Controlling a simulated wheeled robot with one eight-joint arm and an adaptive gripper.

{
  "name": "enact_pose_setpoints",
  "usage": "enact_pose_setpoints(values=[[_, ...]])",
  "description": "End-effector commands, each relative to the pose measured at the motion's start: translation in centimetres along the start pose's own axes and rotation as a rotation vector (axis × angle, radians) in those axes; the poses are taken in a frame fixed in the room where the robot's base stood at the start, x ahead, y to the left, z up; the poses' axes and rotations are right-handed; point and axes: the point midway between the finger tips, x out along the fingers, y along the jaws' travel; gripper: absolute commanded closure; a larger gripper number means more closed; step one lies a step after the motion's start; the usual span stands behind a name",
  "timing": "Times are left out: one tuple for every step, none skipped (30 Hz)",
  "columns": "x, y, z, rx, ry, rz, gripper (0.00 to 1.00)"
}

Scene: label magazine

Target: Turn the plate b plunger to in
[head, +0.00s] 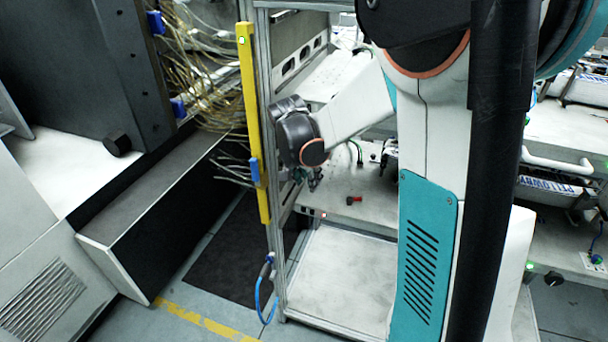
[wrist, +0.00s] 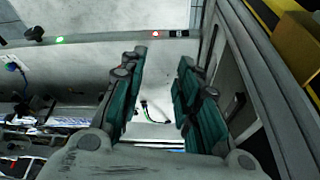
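My gripper (head: 314,180) hangs at the left end of a pale shelf plate (head: 375,208), close to its front edge. In the wrist view my gripper (wrist: 162,58) has its two teal fingers apart with nothing between them. A black knob (wrist: 33,33) sticks out at the shelf's front edge beside a green light. It also shows in the head view (head: 553,278), low at the right. A red light (wrist: 155,33) glows on the edge beyond my fingertips. No plunger is clearly visible beside it. I cannot read which plate is b.
A small red and black item (head: 354,200) is on the shelf plate. A yellow post (head: 252,120) and a metal frame post stand left of my gripper. A blue hose (head: 262,298) hangs at the post's foot.

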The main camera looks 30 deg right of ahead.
Motion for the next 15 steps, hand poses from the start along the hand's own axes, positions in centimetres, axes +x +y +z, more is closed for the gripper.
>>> enact_pose_setpoints(values=[[-0.8,0.1,0.3,-0.021,0.0,-0.012,0.7],[-1.2,0.2,0.5,-0.035,-0.001,-0.018,0.7],[-1.7,0.3,0.7,-0.05,-0.001,-0.025,0.7],[-2.0,0.4,0.8,-0.062,-0.001,-0.03,0.7],[-2.4,0.5,0.9,-0.074,-0.001,-0.036,0.7],[-2.7,0.5,1.0,-0.086,0.0,-0.042,0.7],[-3.0,0.6,1.1,-0.096,0.0,-0.047,0.7],[-3.2,0.6,1.2,-0.104,0.001,-0.051,0.7],[-3.5,0.7,1.4,-0.113,0.001,-0.056,0.7],[-3.7,0.7,1.4,-0.119,0.001,-0.059,0.7],[-3.8,0.8,1.5,-0.124,0.0,-0.061,0.7],[-4.0,0.8,1.6,-0.131,0.0,-0.064,0.7],[-4.0,0.8,1.6,-0.134,0.0,-0.065,0.7],[-4.1,0.8,1.6,-0.136,0.0,-0.067,0.7],[-4.2,0.8,1.7,-0.138,0.001,-0.068,0.7]])
